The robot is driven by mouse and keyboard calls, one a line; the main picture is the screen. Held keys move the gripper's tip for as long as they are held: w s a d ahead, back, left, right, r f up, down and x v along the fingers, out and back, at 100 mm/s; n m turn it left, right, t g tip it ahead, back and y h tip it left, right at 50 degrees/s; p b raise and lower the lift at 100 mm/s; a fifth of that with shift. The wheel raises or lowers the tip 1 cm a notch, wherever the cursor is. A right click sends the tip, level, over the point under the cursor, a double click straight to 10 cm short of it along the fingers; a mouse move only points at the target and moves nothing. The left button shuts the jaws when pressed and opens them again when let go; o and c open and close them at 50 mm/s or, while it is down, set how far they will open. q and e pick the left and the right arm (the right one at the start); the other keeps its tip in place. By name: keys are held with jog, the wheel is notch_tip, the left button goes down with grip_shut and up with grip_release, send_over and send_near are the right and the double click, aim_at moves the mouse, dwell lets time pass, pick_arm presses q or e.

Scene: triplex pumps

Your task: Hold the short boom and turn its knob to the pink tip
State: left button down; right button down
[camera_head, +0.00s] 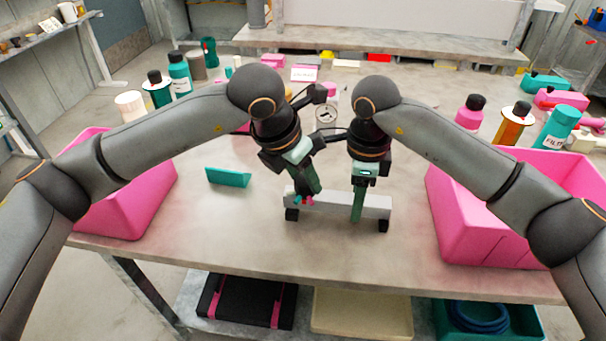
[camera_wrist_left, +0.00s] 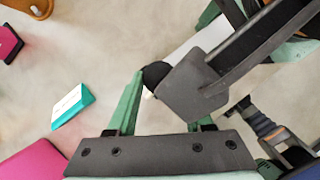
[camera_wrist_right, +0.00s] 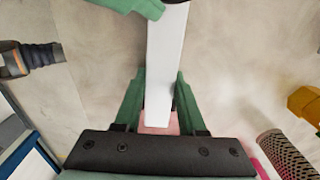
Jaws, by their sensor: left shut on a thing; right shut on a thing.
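The short boom (camera_head: 340,203) is a pale grey-white bar with dark feet, lying crosswise near the front middle of the table. It also shows in the right wrist view (camera_wrist_right: 166,60). My right gripper (camera_head: 357,215) points down and is shut on the bar, right of its middle. A pink patch (camera_wrist_right: 160,122) shows at the bar between its fingers. My left gripper (camera_head: 309,197) is tilted and shut at the bar's left part, with small pink spots by its fingertips. In the left wrist view a black rounded knob (camera_wrist_left: 155,73) sits between its fingers; a dark grey part partly hides it.
Pink bins stand at left (camera_head: 135,205) and right (camera_head: 465,220). A teal block (camera_head: 228,177) lies left of the boom. Bottles line the back left and right. The table in front of the boom is clear. My two wrists are close together.

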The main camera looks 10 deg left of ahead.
pick_arm(q)
jog(key=shift+w+a+m+g+h, duration=0.1)
jog(key=shift+m+g+h, duration=0.3)
jog(key=shift+m, duration=1.05)
jog(key=shift+a+m+g+h, duration=0.1)
jog(key=shift+m+g+h, duration=0.3)
jog(key=shift+m, duration=1.05)
jog(key=shift+c, duration=1.4)
grip_release()
jog(key=shift+r, duration=0.1)
jog(key=v, duration=1.2)
jog(key=shift+w+d, duration=0.1)
pick_arm(e)
jog(key=shift+c, duration=2)
grip_release()
